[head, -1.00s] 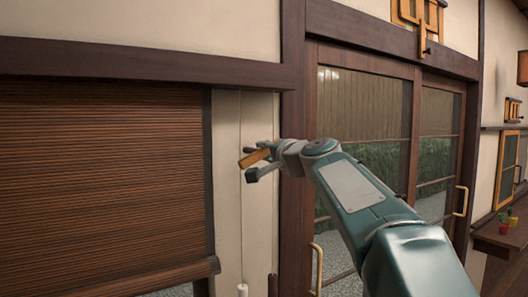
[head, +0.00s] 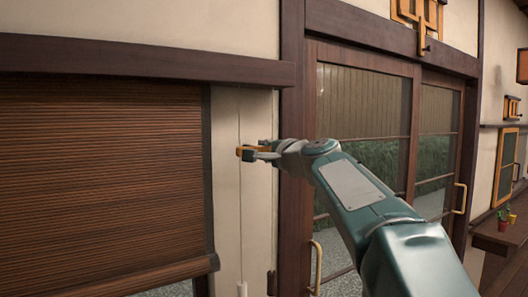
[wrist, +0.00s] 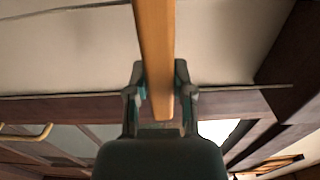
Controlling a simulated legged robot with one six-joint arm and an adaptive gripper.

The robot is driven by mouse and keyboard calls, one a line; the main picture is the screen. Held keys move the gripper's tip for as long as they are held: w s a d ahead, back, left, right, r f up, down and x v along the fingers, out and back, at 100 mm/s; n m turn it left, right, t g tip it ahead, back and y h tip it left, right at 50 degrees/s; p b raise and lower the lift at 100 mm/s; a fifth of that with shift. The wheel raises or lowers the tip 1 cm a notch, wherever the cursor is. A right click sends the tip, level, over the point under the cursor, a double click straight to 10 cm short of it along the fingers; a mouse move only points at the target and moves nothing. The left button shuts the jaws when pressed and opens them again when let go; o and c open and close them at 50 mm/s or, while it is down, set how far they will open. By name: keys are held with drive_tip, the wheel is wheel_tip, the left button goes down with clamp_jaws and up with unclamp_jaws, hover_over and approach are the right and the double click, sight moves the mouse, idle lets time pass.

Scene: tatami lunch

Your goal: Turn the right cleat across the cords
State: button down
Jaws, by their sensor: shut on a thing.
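The right cleat (head: 243,152) is a small orange-brown wooden bar on the pale wall strip between the blind and the door frame. In the head view it looks about level and crosses the line of the thin upright cord (head: 240,210). My gripper (head: 262,151) is shut on the cleat from the right. In the wrist view the cleat (wrist: 153,50) runs as a long bar from the top edge down between the two fingers of my gripper (wrist: 160,92). The gripper hides part of the cleat in the head view. I cannot tell whether the cord touches it.
A brown slatted blind (head: 100,180) hangs at the left, with a dark beam (head: 140,67) above it. A glazed sliding door (head: 360,110) with a brass handle (head: 316,265) stands behind my arm. A white cord end (head: 242,289) hangs low by the blind.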

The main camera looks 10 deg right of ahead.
drive_tip(key=shift+w+f, duration=0.1)
drive_tip(key=shift+f, duration=0.2)
drive_tip(key=shift+c, duration=2.4)
unclamp_jaws()
drive_tip(key=shift+d+r, duration=0.1)
drive_tip(key=shift+s, duration=0.2)
drive_tip(key=v, duration=1.1)
drive_tip(key=shift+s, duration=0.25)
